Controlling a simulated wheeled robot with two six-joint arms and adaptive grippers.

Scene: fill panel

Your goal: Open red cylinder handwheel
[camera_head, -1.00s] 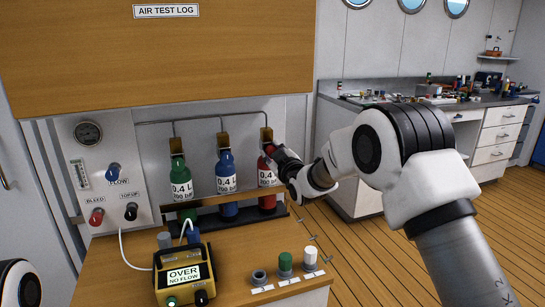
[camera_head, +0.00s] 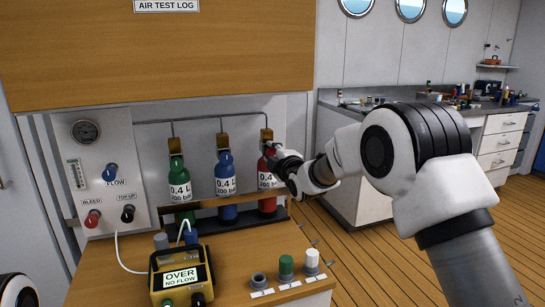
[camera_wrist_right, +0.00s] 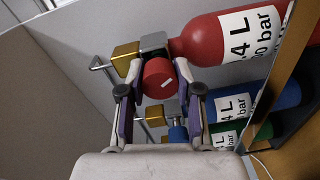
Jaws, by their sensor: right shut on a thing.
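The red cylinder (camera_head: 267,180) stands at the right end of the rack, under a brass valve block (camera_head: 266,136). It also shows in the right wrist view (camera_wrist_right: 205,38), lying sideways in the picture. Its red round handwheel (camera_wrist_right: 158,78) sits between the fingers of my right gripper (camera_wrist_right: 157,74), which is shut on it. In the head view the right gripper (camera_head: 274,157) reaches the valve from the right and hides most of the handwheel. My left gripper is not in view.
A green cylinder (camera_head: 178,181) and a blue cylinder (camera_head: 225,176) stand left of the red one. A yellow meter (camera_head: 181,274) reading "OVER NO FLOW" is on the wooden bench. Green and white caps (camera_head: 286,264) stand at the bench's front right.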

